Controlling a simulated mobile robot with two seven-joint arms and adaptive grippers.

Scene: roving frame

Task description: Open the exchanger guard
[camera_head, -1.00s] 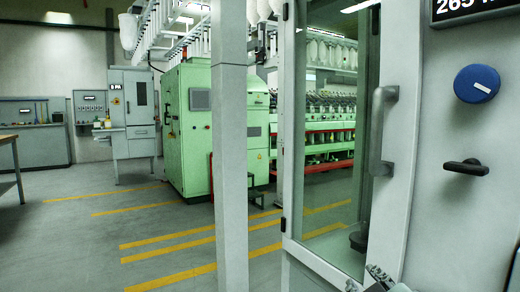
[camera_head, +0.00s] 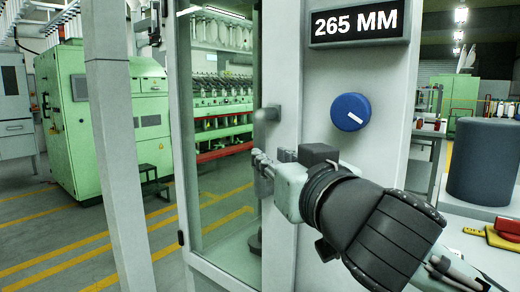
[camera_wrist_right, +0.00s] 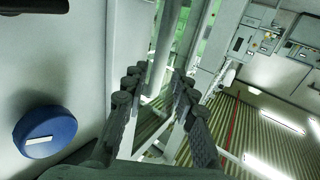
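The exchanger guard is a glazed door with a pale frame (camera_head: 183,130) on the grey machine, and it looks shut. Its grey vertical handle (camera_head: 270,113) is on the right side of the door. In the right wrist view the two fingers of the gripper (camera_wrist_right: 157,76) stand apart. A grey upright bar (camera_wrist_right: 165,45), apparently the handle, shows between them; I cannot tell whether they touch it. My left gripper is not in view.
A blue knob (camera_head: 351,112) and the "265 MM" display (camera_head: 357,24) are on the panel right of the door. A grey post (camera_head: 112,150) stands left of the door. A dark cylinder (camera_head: 482,160) stands on a table at right.

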